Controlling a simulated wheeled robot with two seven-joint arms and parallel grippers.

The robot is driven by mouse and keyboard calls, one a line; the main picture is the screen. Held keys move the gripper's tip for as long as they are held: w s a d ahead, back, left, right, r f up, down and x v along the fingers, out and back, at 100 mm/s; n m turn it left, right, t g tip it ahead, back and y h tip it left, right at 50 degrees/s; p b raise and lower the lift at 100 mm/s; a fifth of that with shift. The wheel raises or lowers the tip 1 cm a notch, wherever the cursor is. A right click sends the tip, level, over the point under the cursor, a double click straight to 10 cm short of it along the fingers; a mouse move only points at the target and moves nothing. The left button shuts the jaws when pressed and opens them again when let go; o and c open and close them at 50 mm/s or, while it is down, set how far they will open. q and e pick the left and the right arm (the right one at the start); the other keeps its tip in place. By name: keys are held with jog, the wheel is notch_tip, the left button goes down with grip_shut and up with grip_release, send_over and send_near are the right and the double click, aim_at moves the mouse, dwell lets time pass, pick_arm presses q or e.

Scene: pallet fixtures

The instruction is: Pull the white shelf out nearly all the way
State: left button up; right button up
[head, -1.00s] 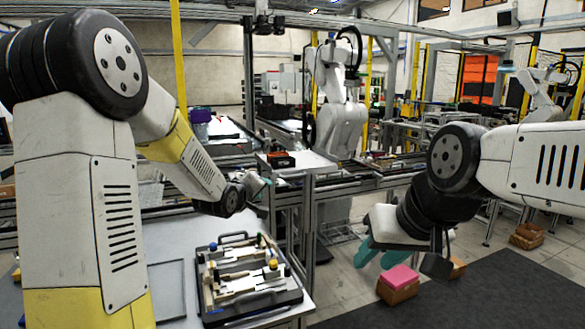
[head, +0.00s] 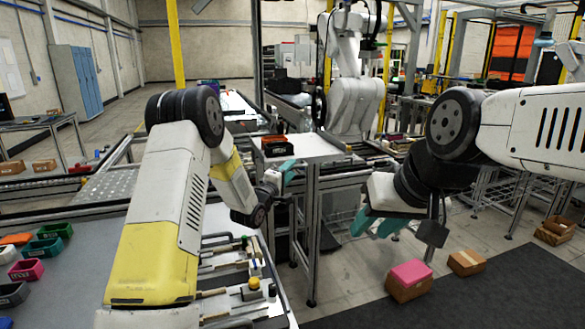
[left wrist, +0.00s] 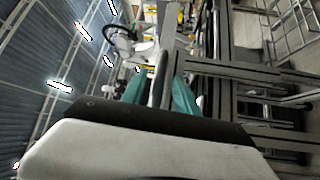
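The white shelf (head: 300,148) is a pale flat top on a grey metal frame, mid-picture in the head view. My left gripper (head: 283,177) is at the shelf's near left side, its teal fingers close to the edge. In the left wrist view its fingers (left wrist: 160,92) stand apart, with a dark upright bar or edge showing between or beyond them; contact cannot be made out. My right gripper (head: 378,222) is open and empty, in the air right of the shelf's frame.
A red-and-black bin (head: 274,146) sits on the shelf. A tool tray (head: 235,290) lies partly hidden behind my left arm on the near table. Coloured bins (head: 42,247) stand at left. Cardboard boxes (head: 408,289) lie on the floor at right. A white robot arm (head: 355,90) stands behind the shelf.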

pick_arm(q)
jog(key=shift+x, duration=1.25)
grip_shut()
dwell(0.5)
